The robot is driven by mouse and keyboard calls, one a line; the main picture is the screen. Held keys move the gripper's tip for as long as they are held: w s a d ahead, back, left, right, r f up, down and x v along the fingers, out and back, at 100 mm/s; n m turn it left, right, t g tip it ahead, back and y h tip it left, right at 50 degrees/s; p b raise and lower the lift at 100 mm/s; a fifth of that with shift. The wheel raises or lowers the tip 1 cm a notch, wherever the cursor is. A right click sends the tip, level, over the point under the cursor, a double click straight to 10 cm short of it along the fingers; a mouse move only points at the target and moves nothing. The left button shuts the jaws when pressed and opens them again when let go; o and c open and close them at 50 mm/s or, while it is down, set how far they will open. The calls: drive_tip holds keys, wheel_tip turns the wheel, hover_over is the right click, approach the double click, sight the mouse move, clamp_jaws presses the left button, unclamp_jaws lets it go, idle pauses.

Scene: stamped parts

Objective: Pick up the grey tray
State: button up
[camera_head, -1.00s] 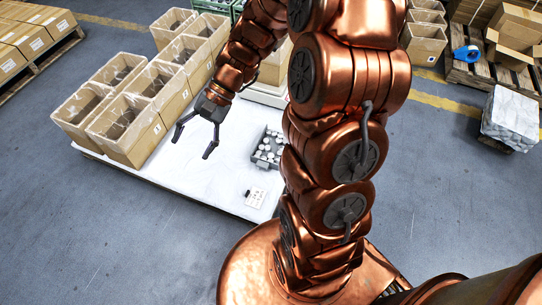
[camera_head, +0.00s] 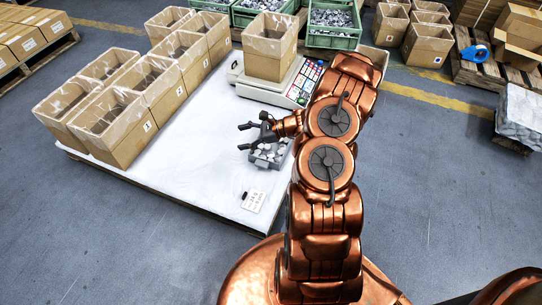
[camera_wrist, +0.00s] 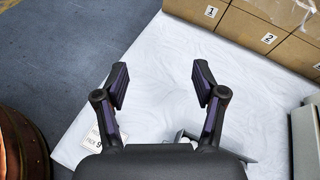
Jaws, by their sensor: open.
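The grey tray (camera_head: 268,157) lies on the white-covered table, filled with several pale round parts. My gripper (camera_head: 242,138) is open and empty, just above and to the left of the tray's far side in the head view. My wrist partly covers the tray there. In the wrist view my gripper (camera_wrist: 159,80) shows its two fingers spread over bare white sheet. A corner of the tray (camera_wrist: 235,142) shows behind the right finger, near the bottom; the rest is hidden by the gripper body.
Several numbered cardboard boxes (camera_head: 122,132) line the left side of the white table (camera_head: 190,160). A scale (camera_head: 270,90) with a box (camera_head: 270,50) on it stands behind the tray. A small label card (camera_head: 254,200) lies in front. The table's middle is clear.

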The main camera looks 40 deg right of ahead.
sight(260, 162)
drive_tip(key=s+d+f+m+t+h+b, duration=0.1)
drive_tip(key=d+f+m, duration=0.1)
drive_tip(key=f, duration=0.4)
drive_tip(key=s+d+f+m+t+h+b, duration=0.1)
drive_tip(key=s+d+f+m+b, duration=0.1)
drive_tip(key=d+f, duration=0.3)
drive_tip(key=s+d+f+m+h+b, duration=0.1)
drive_tip(key=d+f, duration=0.3)
drive_tip(key=f, duration=0.4)
drive_tip(key=shift+s+d+f+m+t+h+b, duration=0.15)
drive_tip(key=shift+s+d+m+t+h+b, duration=0.1)
drive_tip(key=shift+m+t+h+b, duration=0.35)
drive_tip(key=shift+g, duration=0.3)
drive_tip(key=b+x, duration=0.1)
drive_tip(key=x, duration=0.1)
drive_tip(key=b+x, duration=0.1)
drive_tip(key=x, duration=0.1)
drive_tip(key=b+x, duration=0.1)
drive_tip(key=x, duration=0.2)
drive_tip(key=shift+s+a+f, duration=0.2)
drive_tip(key=shift+s+f, duration=0.05)
drive_tip(key=shift+w+a, duration=0.15)
drive_tip(key=shift+w, duration=0.15)
clamp_jaws()
